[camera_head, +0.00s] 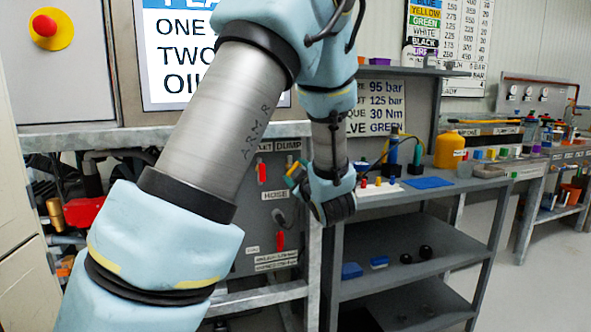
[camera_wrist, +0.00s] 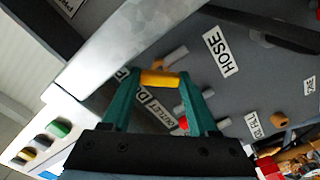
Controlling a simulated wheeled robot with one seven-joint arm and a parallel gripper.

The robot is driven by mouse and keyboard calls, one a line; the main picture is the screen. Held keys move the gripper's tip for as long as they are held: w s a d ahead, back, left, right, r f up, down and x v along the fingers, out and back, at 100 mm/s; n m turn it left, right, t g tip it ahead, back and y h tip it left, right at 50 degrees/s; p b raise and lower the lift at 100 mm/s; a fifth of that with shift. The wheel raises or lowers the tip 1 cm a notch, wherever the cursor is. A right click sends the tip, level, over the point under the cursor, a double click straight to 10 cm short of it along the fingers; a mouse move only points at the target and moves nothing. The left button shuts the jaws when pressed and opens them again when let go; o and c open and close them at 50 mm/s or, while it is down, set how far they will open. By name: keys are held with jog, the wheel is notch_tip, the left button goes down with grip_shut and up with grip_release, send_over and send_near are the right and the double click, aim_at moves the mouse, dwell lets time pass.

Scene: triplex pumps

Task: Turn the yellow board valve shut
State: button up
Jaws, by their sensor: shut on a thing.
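The yellow valve handle (camera_wrist: 160,78) shows in the wrist view as a short yellow bar between my green fingertips. My gripper (camera_wrist: 158,80) is shut on it, one finger at each end. The grey valve board (camera_head: 250,212) stands upright under the bench top in the head view, with OUTLET, DUMP and HOSE labels. My gripper (camera_head: 294,172) is at the board's upper right there, below the DUMP label, partly hidden by my arm.
Red handles (camera_head: 262,172) and (camera_head: 280,241) sit on the board to the left of and below my gripper. A metal bench edge (camera_head: 232,133) runs above the board. To the right stands a grey shelf table (camera_head: 420,198) with small parts and a blue mat (camera_head: 429,183).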

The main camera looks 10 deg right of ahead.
jog(key=m+p, duration=0.5)
jog(key=m, duration=0.4)
jog(key=shift+f+m, duration=0.1)
jog(key=shift+m, duration=0.3)
dwell(0.4)
jog(key=o, duration=1.4)
jog(key=shift+d, duration=0.1)
